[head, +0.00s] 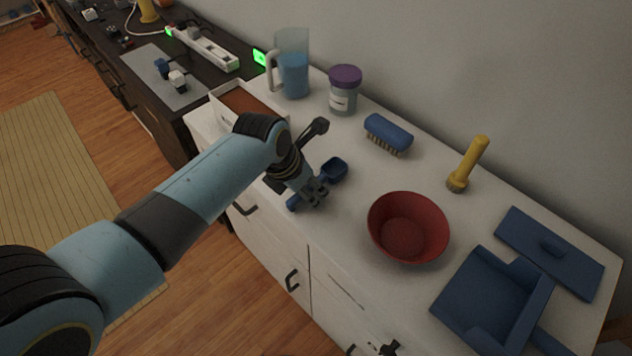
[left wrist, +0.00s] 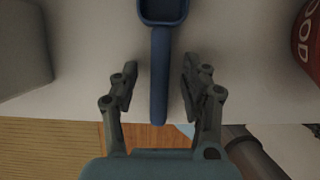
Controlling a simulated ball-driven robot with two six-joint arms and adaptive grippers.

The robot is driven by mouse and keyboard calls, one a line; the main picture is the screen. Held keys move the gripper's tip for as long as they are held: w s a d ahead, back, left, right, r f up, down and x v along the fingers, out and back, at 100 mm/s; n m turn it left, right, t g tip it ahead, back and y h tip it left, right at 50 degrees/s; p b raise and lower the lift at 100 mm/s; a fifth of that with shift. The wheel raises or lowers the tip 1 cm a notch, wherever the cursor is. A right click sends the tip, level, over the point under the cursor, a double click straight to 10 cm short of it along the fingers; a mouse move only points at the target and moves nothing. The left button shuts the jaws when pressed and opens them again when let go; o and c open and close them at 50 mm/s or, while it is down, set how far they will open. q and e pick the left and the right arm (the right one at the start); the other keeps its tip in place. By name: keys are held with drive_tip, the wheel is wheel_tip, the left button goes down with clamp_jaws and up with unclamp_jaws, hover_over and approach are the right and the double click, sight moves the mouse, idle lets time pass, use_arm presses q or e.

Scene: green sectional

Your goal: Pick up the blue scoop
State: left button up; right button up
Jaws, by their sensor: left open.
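The blue scoop (head: 334,171) lies on the white cabinet top, its cup toward the wall and its handle toward the front edge. In the left wrist view the scoop's handle (left wrist: 159,80) runs down between the two open fingers, with a gap on each side. The cup is partly cut off at the top of that view. My left gripper (head: 319,197) is open over the handle; it also shows in the left wrist view (left wrist: 158,80). In the head view the gripper hides part of the handle. My right gripper is not in view.
A red bowl (head: 408,228) stands right of the scoop. Behind are a blue brush (head: 388,131), a jar with a purple lid (head: 343,91) and a pitcher (head: 292,64). A white box (head: 222,97) stands left. A blue dustpan (head: 490,300) lies at right.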

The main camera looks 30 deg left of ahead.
use_arm(q)
clamp_jaws()
wheel_tip(320, 180, up, 10)
drive_tip(key=shift+r, duration=0.25)
idle(0.5)
